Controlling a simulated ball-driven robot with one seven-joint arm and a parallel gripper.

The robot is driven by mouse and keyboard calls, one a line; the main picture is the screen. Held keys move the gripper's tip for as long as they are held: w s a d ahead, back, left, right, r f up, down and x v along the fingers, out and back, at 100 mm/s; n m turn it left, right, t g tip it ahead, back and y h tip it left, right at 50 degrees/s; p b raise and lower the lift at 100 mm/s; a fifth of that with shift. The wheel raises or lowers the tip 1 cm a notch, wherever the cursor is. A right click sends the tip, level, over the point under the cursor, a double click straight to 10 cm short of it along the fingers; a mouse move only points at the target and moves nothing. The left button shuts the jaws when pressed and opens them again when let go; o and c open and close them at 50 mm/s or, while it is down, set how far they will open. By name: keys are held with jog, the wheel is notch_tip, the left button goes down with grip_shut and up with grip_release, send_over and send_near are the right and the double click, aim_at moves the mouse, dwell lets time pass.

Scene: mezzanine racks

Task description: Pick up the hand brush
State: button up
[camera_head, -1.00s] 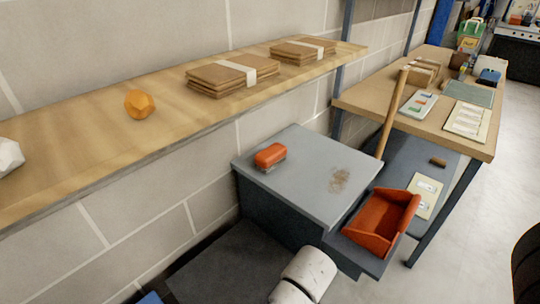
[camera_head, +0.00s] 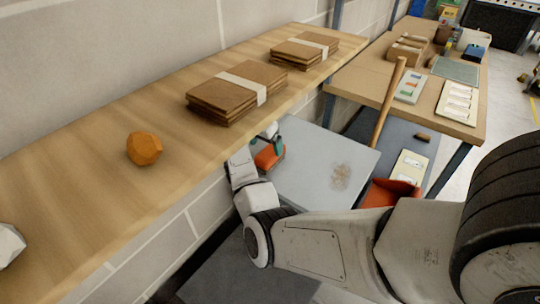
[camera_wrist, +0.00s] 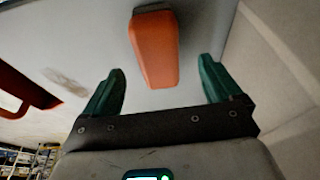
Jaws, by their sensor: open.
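The hand brush (camera_head: 268,156) has an orange-red back and lies on the grey table top under the wooden shelf, partly hidden by my gripper in the head view. In the wrist view the brush (camera_wrist: 155,48) lies just ahead of and between the fingertips, lengthwise to them. In the head view my gripper (camera_head: 273,135) is at the brush's far end, close above the table.
The wooden shelf (camera_head: 90,190) overhangs the grey table's (camera_head: 315,170) left side, close to my wrist. A red dustpan (camera_head: 388,192) with an upright wooden handle stands at the right. A brown dirt patch (camera_head: 341,176) lies on the grey top.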

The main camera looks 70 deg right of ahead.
aim_at(270, 150)
jog(key=shift+d+r, duration=0.15)
jog(key=shift+d, duration=0.1)
jog(key=shift+d+m, duration=0.1)
jog(key=shift+m, duration=0.2)
jog(key=x, duration=0.2)
jog(key=p+x, duration=0.1)
jog(key=x, duration=0.3)
jog(key=shift+s+d+f, duration=0.15)
jog(key=shift+s+f, duration=0.15)
jog(key=shift+f, duration=0.3)
jog(key=shift+f, duration=0.2)
jog(key=c, duration=1.1)
jog(key=shift+r, duration=0.1)
